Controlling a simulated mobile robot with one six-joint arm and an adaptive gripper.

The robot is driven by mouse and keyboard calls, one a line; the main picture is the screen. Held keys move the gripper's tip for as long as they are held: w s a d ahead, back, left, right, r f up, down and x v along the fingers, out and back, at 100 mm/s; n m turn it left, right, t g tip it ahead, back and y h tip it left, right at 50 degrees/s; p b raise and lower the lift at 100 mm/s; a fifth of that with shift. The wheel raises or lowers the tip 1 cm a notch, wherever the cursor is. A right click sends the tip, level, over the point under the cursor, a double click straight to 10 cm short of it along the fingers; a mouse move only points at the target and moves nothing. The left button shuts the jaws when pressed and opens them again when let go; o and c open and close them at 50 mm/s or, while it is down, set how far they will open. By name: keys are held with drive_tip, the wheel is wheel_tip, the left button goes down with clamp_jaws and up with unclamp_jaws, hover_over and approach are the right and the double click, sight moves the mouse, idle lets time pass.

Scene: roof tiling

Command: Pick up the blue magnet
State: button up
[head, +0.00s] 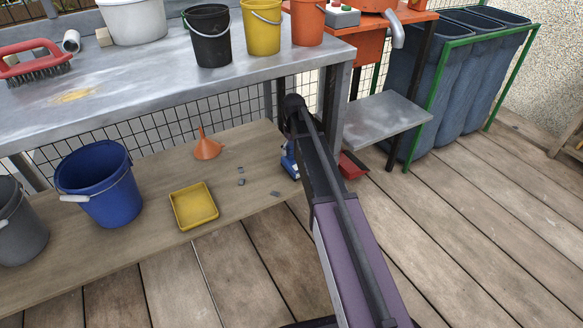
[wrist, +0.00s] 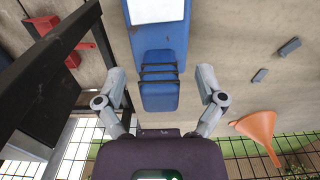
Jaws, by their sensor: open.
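The blue magnet (wrist: 160,50) lies on the lower wooden shelf. It is a blue block with a white patch at one end and dark bars across its middle, like a handle. In the head view the magnet (head: 289,161) shows only in part, beside my arm, which hides the rest. My gripper (wrist: 162,82) is open in the wrist view, with one finger on each side of the magnet's near end. Gaps show between the fingers and the magnet. Its height above the magnet is hard to tell. In the head view my arm hides the gripper.
An orange funnel (head: 207,147), a yellow tray (head: 194,206), a blue bucket (head: 101,186) and small grey pieces (head: 241,182) stand on the lower shelf (head: 140,235). The metal tabletop (head: 150,75) is above. In the wrist view, a dark frame (wrist: 50,70) and red object (wrist: 52,35) are left.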

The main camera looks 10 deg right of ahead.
drive_tip(key=shift+f+b, duration=0.55)
drive_tip(key=shift+f, duration=0.25)
drive_tip(key=shift+c, duration=0.2)
drive_tip(key=c, duration=1.1)
